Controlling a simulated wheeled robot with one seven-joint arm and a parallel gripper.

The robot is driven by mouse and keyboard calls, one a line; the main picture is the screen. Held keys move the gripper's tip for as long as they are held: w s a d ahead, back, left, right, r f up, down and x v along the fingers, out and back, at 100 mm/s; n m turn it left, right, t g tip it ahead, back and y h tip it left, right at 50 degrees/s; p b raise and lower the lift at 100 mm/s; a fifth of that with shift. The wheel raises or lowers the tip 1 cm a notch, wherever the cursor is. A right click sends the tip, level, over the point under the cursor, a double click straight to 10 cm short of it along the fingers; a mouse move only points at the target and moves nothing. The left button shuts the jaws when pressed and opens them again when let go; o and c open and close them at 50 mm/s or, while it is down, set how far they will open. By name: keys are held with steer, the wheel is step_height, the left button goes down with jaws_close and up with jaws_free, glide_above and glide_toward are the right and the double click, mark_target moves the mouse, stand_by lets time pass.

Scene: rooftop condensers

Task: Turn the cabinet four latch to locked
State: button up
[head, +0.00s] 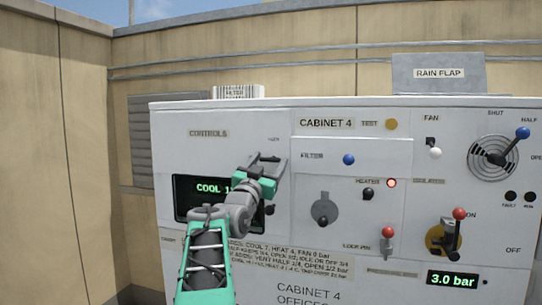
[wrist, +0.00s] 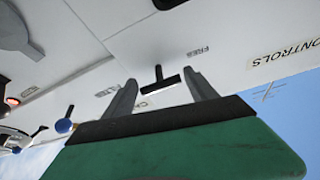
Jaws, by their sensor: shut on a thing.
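The latch, a black T-shaped handle (wrist: 154,84) on the white panel, shows in the wrist view between the two grey fingers of my gripper (wrist: 160,78). My gripper is shut on it. A small label reading FREE (wrist: 200,52) is beside the latch. In the head view, my gripper (head: 270,162) is against the front of cabinet four (head: 225,155), between the CONTROLS label and the filter section. It hides the latch there, and any locked mark cannot be made out.
The panel carries a filter knob (head: 348,159), a round keyed plate (head: 323,207), a heater switch (head: 368,193), a red lock pin (head: 387,233) and an isolator lever (head: 459,213). My arm partly covers the display (head: 190,189). A filter box (head: 238,91) stands on top.

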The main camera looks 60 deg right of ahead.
steer(key=shift+c, duration=0.6)
